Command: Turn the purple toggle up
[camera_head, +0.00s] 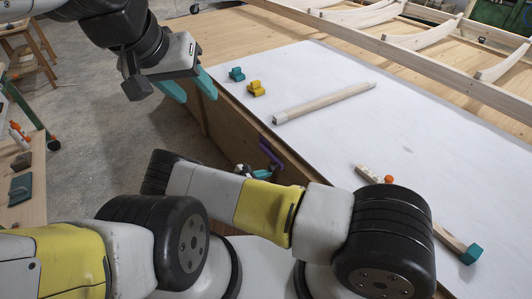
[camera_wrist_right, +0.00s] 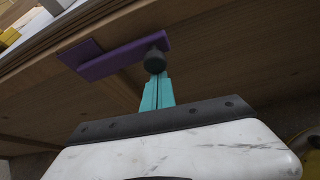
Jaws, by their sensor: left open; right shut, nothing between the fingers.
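The purple toggle (camera_head: 271,155) is on the wooden side panel below the white tabletop, partly hidden behind my right arm. In the right wrist view the toggle (camera_wrist_right: 118,60) is a purple bar running from a flat plate at left to a dark round knob (camera_wrist_right: 155,60) at its right end. My right gripper (camera_wrist_right: 158,78) is shut and empty, its teal fingertips right below the knob; I cannot tell if they touch. It shows small in the head view (camera_head: 246,169). My left gripper (camera_head: 192,92) is open and empty, left of the table edge.
On the white tabletop (camera_head: 330,130) lie a teal block (camera_head: 237,74), a yellow block (camera_head: 256,88), a wooden rod (camera_head: 325,103) and a piece with an orange end (camera_head: 375,175). A wooden rib frame (camera_head: 400,45) stands behind. A side bench (camera_head: 30,185) is at left.

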